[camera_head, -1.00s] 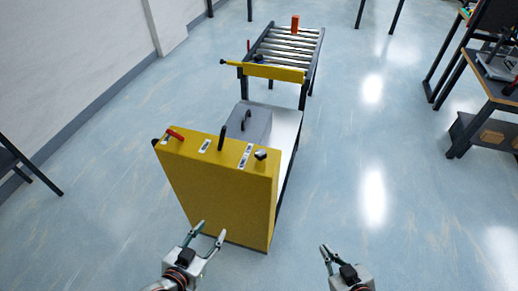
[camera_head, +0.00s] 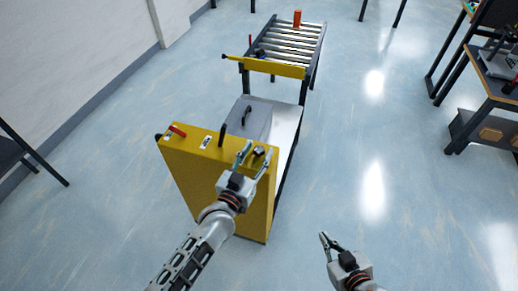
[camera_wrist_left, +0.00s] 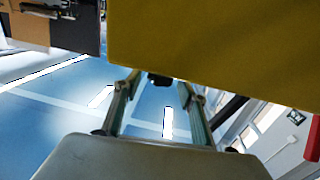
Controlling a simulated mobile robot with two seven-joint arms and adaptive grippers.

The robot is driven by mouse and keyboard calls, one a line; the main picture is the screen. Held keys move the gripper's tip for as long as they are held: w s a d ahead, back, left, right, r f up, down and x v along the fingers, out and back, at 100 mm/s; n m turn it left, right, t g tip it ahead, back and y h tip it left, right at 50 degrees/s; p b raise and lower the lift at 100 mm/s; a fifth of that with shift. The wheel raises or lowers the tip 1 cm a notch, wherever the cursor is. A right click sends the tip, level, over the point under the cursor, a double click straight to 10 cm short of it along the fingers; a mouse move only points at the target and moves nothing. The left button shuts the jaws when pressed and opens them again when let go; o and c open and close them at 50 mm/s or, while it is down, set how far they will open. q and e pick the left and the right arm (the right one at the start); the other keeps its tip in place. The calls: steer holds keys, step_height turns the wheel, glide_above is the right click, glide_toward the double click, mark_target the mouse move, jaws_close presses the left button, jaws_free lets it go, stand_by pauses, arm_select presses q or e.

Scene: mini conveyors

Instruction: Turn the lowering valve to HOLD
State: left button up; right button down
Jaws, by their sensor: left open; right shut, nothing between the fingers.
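A yellow console (camera_head: 200,172) carries three controls along its top: a red-handled lever (camera_head: 177,130) at the left, an upright black lever (camera_head: 222,135) in the middle and a black knob (camera_head: 258,151) at the right. The labels are too small to read, so I cannot tell which control is the lowering valve. My left gripper (camera_head: 256,156) is open, its fingers on either side of the knob in the head view. In the left wrist view a black part (camera_wrist_left: 159,79) shows between the fingertips, below the yellow face; contact is unclear. My right gripper (camera_head: 328,243) is shut and empty.
A grey box (camera_head: 250,122) with a black handle stands on the cart's pale deck behind the console. A roller conveyor (camera_head: 290,42) with a yellow end bar and an orange item (camera_head: 297,18) is beyond. A workbench is at the right.

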arm_select(q)
steer(key=shift+w+d, duration=0.3)
steer(key=shift+w, duration=0.45)
steer(key=c, duration=1.1)
steer(key=shift+c, duration=0.2)
